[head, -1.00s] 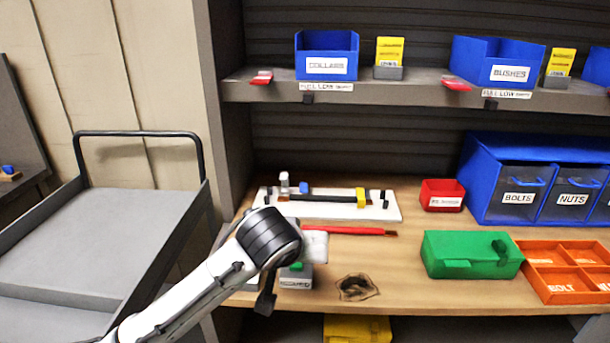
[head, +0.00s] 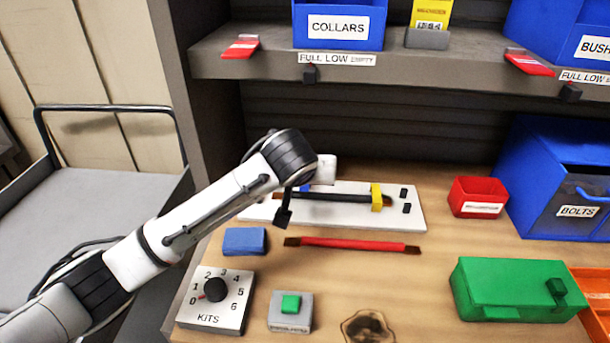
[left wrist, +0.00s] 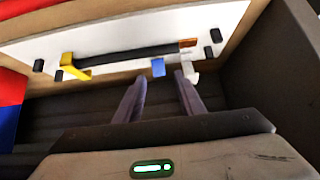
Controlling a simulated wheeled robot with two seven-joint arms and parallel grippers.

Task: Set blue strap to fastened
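The blue strap (left wrist: 158,67) shows in the left wrist view as a small blue piece beside a dark bar (left wrist: 125,55), on a white board (left wrist: 215,20). In the head view only a sliver of it shows behind my left wrist. My left gripper (left wrist: 160,77) is open, its two fingers pointing at the board with the strap between and just beyond the tips. Whether they touch it I cannot tell. A yellow strap (left wrist: 74,66) crosses the bar's other end; it also shows in the head view (head: 376,196). My right gripper is not in view.
A white post (left wrist: 190,70) stands close to one fingertip. A red tool (head: 350,244) lies in front of the board, with a blue block (head: 245,241), a KITS dial (head: 214,295) and a green-button box (head: 290,310) nearer. A shelf (head: 420,68) overhangs behind.

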